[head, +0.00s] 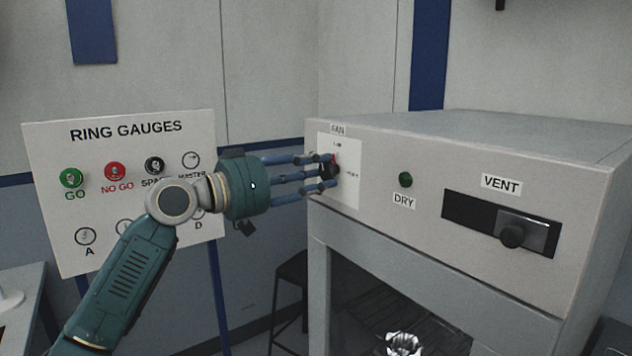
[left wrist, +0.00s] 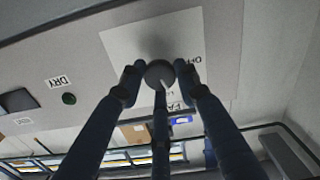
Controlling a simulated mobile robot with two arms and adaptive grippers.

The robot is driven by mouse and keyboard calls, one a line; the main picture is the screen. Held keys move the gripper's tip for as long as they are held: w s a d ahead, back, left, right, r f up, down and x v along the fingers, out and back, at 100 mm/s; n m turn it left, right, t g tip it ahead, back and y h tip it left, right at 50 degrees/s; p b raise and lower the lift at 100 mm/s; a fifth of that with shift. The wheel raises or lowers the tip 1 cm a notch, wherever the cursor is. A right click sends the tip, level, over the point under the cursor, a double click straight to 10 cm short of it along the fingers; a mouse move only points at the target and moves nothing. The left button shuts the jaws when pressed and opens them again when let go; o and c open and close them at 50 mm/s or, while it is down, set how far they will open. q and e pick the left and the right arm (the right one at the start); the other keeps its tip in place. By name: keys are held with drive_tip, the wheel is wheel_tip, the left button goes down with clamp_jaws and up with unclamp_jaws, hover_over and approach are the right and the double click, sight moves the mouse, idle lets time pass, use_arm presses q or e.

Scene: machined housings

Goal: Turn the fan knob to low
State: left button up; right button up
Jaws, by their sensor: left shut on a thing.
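The fan knob (head: 328,166) is dark and round, on a white plate (head: 350,190) under the FAN label at the left end of the grey cabinet front (head: 430,190). My left gripper (head: 327,171) has its blue fingers around the knob and is shut on it. In the left wrist view the knob (left wrist: 160,73) shows between the three fingertips, with a light pointer line on its face. The fingers hide part of the plate, so I cannot read the knob's setting. A small red mark shows by the knob in the head view. My right gripper is not in view.
A green DRY button (head: 405,180) and a VENT slider (head: 512,234) sit to the right on the same front. The RING GAUGES board (head: 130,130) stands behind my left arm. A dark stool (head: 292,300) stands below.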

use_arm(q)
drive_tip(key=shift+m+b, duration=0.6)
drive_tip(key=shift+m, duration=1)
drive_tip(key=o, duration=1.1)
drive_tip(key=shift+o, duration=0.2)
drive_tip(key=v, duration=1.2)
